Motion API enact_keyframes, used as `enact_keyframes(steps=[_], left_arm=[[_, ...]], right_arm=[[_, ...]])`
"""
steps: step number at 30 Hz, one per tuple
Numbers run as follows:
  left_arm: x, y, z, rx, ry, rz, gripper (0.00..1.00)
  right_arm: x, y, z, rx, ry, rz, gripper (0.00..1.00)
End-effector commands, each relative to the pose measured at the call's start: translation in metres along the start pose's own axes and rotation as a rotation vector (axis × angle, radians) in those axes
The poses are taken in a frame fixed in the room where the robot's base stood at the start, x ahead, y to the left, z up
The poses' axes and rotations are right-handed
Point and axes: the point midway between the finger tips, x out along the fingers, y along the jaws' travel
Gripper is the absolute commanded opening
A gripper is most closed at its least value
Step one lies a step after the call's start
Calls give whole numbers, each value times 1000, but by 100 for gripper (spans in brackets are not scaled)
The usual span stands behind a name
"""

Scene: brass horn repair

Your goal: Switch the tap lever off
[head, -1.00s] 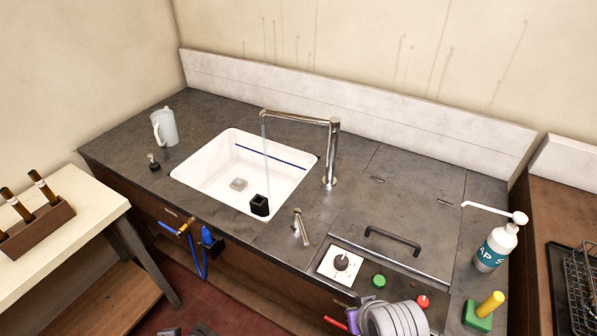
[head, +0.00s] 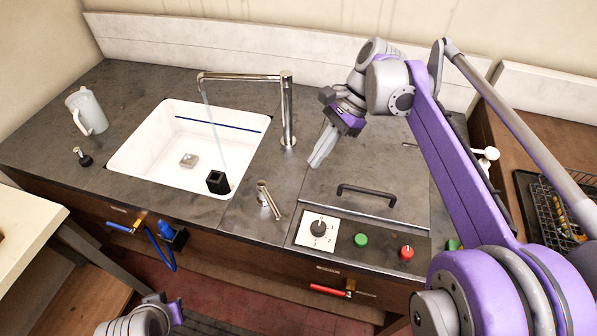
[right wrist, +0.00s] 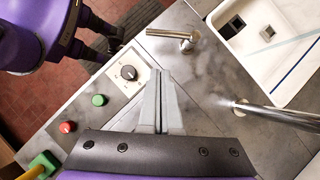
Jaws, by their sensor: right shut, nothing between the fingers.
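The chrome tap (head: 287,110) stands at the right of the white sink (head: 122,170), and a thin stream of water (head: 212,130) falls from its spout into the sink. A short chrome lever (head: 269,201) stands on the dark counter in front of the tap. It also shows in the right wrist view (right wrist: 170,35), as a bar sticking out to the left of its post. My right gripper (head: 317,160) is shut and empty. It is above the counter, to the right of and behind the lever, and apart from it. My left gripper's fingers are not visible.
A black cup (head: 217,181) stands in the sink. A black handle (head: 366,194), a dial panel (head: 317,231), a green button (head: 361,240) and a red button (head: 407,252) lie right of the lever. A jug (head: 88,112) stands far left. Counter around the lever is clear.

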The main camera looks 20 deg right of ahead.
Motion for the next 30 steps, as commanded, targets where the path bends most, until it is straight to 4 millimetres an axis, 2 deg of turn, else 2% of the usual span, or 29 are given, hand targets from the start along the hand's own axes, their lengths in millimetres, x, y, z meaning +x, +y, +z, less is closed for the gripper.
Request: enact_keyframes(steps=[14, 15, 21, 30], left_arm=[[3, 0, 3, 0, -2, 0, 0], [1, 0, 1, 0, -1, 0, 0], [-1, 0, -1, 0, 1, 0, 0], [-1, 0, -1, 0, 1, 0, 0]], right_arm=[[96, 1, 0, -5, 2, 0, 0], [101, 1, 6, -8, 2, 1, 0], [120, 0, 18, -6, 3, -1, 0], [126, 1, 21, -5, 3, -2, 0]])
